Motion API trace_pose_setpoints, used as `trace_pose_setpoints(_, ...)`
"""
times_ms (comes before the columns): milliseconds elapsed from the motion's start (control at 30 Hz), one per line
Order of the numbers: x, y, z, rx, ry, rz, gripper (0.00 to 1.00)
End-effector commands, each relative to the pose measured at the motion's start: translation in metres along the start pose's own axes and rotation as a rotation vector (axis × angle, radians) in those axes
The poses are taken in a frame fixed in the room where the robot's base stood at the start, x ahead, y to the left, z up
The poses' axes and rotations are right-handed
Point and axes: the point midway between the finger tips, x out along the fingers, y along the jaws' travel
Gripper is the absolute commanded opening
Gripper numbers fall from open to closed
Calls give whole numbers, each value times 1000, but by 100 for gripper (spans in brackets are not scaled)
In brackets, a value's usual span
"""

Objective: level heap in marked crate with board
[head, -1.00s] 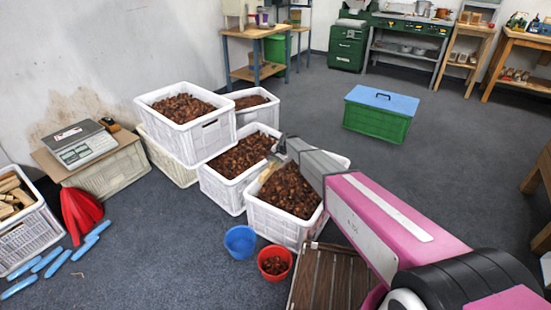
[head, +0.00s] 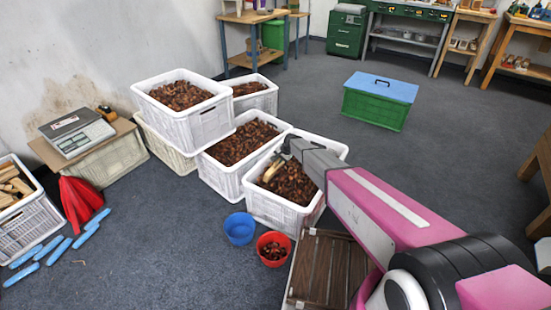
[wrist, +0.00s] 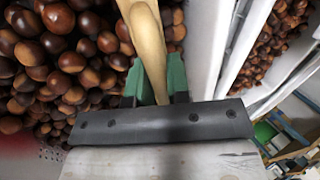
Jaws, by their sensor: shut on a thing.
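My gripper (head: 286,153) is over the front right white crate (head: 262,204), which is heaped with brown chestnuts (head: 294,186). A pale wooden tool, seemingly the board (head: 273,169), slants down at the chestnuts by the crate's left side. In the wrist view my green fingers (wrist: 155,84) are shut on its wooden handle (wrist: 143,35). A dark bolted bar and a pale flat piece (wrist: 165,163) lie below the fingers. Chestnuts (wrist: 65,60) fill the upper left there. I cannot make out a mark on this crate, or whether the tool touches the nuts.
More chestnut crates stand close behind, one (head: 218,176) adjoining on the left and one (head: 185,126) raised on another. A blue bucket (head: 239,229) and a red bucket (head: 273,249) stand in front. A slatted brown wooden thing (head: 326,265) is at right.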

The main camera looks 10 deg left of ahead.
Motion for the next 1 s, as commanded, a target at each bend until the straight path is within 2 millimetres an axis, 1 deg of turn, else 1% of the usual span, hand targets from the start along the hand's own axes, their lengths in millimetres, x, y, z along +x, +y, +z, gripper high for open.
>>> trace_pose_setpoints(100,-8,13,1,2,0,0,0)
trace_pose_setpoints(1000,-50,103,1,2,0,0,0)
